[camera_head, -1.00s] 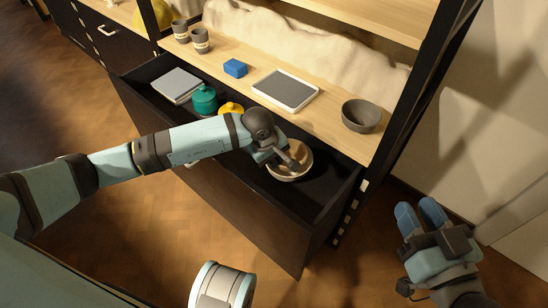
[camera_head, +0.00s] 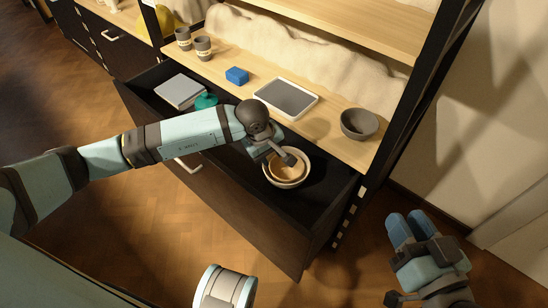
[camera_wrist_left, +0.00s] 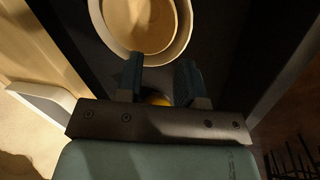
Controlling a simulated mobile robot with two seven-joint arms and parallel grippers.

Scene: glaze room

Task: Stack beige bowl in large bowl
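The beige bowl (camera_head: 287,168) sits inside the white large bowl (camera_head: 292,185) in the open drawer. In the left wrist view the beige bowl (camera_wrist_left: 140,22) nests within the pale rim of the large bowl (camera_wrist_left: 180,42), cut off by the top edge. My right gripper (camera_head: 412,230) is empty, low at the right, away from the drawer.
The drawer (camera_head: 240,205) also holds a grey flat box (camera_head: 180,91) and a teal pot (camera_head: 206,101). A yellow thing (camera_wrist_left: 158,101) shows beyond my left fingers.

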